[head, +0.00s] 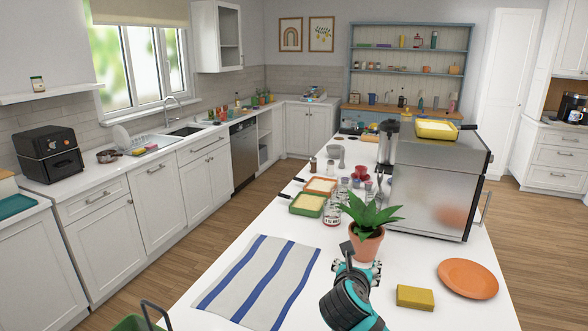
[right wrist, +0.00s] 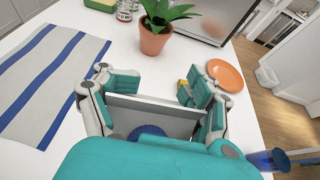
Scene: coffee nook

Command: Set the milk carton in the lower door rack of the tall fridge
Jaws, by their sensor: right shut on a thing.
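My right gripper (head: 358,268) shows at the bottom of the head view, over the white island counter and just in front of the potted plant. In the right wrist view my right gripper (right wrist: 153,92) is shut on a pale, flat-sided thing with a blue round part, which looks like the milk carton (right wrist: 155,117). Much of it is hidden by the fingers and wrist, and in the head view I cannot make it out. My left gripper is not in view. I see no open fridge or door rack; a tall white door (head: 487,90) stands at the back right.
The potted plant (head: 368,243), yellow sponge (head: 415,297), orange plate (head: 467,279) and striped towel (head: 258,283) lie around my right gripper. A steel machine (head: 432,190) with a yellow pan (head: 437,130) on top stands beyond. Wooden floor is free right of the island.

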